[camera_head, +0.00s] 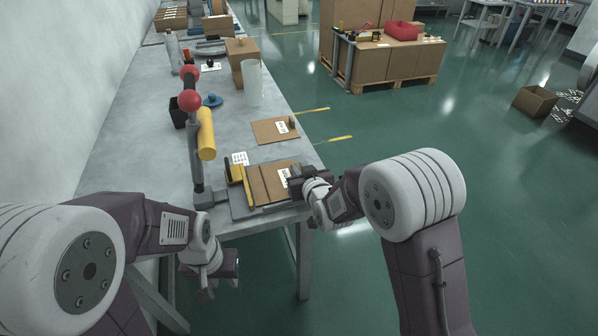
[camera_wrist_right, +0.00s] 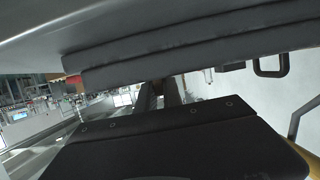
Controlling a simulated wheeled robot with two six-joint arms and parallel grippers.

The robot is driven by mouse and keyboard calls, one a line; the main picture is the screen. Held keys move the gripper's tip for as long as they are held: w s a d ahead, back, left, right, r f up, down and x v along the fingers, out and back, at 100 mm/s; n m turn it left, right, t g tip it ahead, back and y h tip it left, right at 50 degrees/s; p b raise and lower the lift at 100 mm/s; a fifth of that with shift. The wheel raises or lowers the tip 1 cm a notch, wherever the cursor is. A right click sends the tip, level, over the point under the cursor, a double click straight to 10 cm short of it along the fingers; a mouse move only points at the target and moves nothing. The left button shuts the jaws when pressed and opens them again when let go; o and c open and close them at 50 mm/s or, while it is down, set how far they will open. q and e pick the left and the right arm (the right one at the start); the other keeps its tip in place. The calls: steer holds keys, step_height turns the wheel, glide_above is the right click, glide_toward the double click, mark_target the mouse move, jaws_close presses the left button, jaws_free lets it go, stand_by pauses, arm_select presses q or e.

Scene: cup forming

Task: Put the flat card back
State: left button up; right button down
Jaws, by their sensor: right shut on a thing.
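A brown flat card (camera_head: 266,187) with a white label lies over the grey base plate (camera_head: 243,212) of the hand press, beside a yellow bar (camera_head: 248,187). My right gripper (camera_head: 298,183) is at the card's right edge and shut on it; the fingers hide that edge. In the right wrist view, large dark gripper parts (camera_wrist_right: 180,142) fill the lower picture, and I cannot make out the card there. My left gripper (camera_head: 218,275) hangs empty in front of the table's near edge, below the tabletop; its jaw opening is unclear.
The press has red knobs (camera_head: 190,99) and a yellow cylinder (camera_head: 206,134). Another brown card (camera_head: 275,130) with a label lies behind.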

steer(key=c, duration=1.9)
jaws_free()
steer(key=shift+f, duration=0.1)
steer(key=o, duration=0.4)
